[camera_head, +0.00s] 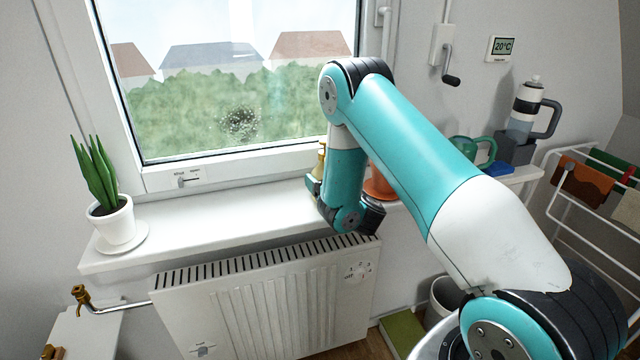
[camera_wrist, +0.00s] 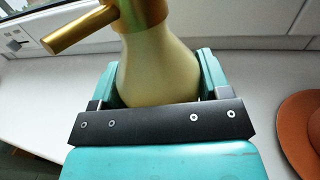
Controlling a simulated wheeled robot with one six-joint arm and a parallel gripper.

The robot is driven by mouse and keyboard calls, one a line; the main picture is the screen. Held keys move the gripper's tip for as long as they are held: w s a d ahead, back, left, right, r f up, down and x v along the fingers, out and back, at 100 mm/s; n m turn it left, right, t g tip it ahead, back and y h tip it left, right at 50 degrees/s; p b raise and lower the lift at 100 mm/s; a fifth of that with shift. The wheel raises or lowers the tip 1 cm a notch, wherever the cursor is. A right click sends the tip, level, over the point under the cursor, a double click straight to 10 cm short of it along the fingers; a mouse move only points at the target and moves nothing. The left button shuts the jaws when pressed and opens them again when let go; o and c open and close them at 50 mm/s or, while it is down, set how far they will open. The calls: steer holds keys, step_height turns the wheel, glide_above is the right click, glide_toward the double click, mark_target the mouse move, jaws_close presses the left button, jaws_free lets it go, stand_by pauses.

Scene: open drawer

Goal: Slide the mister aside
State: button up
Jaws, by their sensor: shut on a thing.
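The mister (camera_wrist: 150,65) has a pale yellow-green bottle with a gold neck and a gold nozzle (camera_wrist: 80,30) pointing left in the wrist view. My gripper (camera_wrist: 155,80) is shut on the bottle, with one teal finger on each side of it. In the head view a small part of the mister (camera_head: 321,160) shows behind my arm, upright over the windowsill (camera_head: 225,210). My arm hides most of it there, and the bottle's base is hidden in the wrist view.
A potted plant (camera_head: 113,222) on a saucer stands at the sill's left end. A terracotta dish (camera_wrist: 303,135) is right of the mister. A green watering can (camera_head: 472,150) is farther right. The sill between plant and mister is clear. The radiator (camera_head: 270,305) is below.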

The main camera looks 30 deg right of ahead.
steer(key=shift+s+d+b, duration=0.15)
steer(key=shift+s+b, duration=0.5)
steer(key=shift+s, duration=0.25)
steer(key=o, duration=1.4)
